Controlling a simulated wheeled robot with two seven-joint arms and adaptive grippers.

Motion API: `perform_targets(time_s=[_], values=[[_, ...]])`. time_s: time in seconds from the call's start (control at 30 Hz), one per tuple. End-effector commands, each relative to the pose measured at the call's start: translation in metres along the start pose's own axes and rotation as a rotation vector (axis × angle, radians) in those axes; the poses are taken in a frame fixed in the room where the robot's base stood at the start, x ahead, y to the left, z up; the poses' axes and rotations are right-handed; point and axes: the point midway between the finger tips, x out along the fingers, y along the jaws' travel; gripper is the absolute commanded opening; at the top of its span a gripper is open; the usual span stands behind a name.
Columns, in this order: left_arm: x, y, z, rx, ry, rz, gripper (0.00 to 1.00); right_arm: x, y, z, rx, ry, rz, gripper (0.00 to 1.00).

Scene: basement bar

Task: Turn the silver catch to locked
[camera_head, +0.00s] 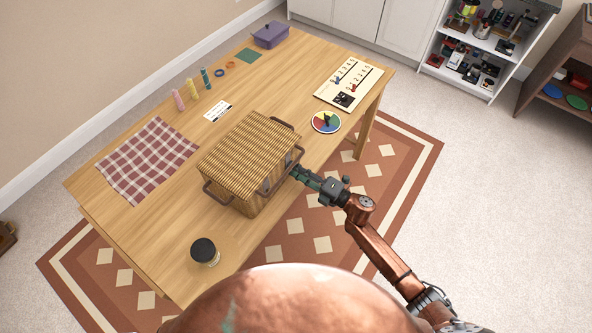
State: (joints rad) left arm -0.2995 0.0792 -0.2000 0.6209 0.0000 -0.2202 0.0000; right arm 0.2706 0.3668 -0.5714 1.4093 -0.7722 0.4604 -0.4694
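A wicker basket (244,153) with a closed lid and brown handles stands on the wooden table. Its front side faces the table's near right edge. Small greyish silver fittings show on that front, one near the right end (288,159) and one further left (265,187). They are too small to tell which is the catch or whether it is locked. My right gripper (297,172) is at the basket's front, close to the right fitting. I cannot tell whether it touches, and its fingers are too small to read. My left gripper is out of view.
A dark-lidded jar (205,252) stands left of the basket near the front. A checked cloth (148,160) lies behind it. A colour wheel (326,122) and a number board (349,83) lie to the right.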

Motion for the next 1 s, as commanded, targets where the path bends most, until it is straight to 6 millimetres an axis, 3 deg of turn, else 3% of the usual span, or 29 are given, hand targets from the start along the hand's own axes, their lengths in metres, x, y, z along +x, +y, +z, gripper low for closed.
perform_targets(time_s=[0.7, 0.73, 1.0], values=[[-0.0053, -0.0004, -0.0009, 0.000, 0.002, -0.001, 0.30, -0.0002, -0.0007, 0.0006, 0.072, -0.001, -0.001, 0.04], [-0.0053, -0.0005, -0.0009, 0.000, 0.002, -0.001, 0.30, -0.0002, -0.0007, 0.0006, 0.072, -0.001, -0.001, 0.31], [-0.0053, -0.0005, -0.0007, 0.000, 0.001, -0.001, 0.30, -0.0001, -0.0004, 0.0003, 0.070, -0.001, -0.001, 0.46]])
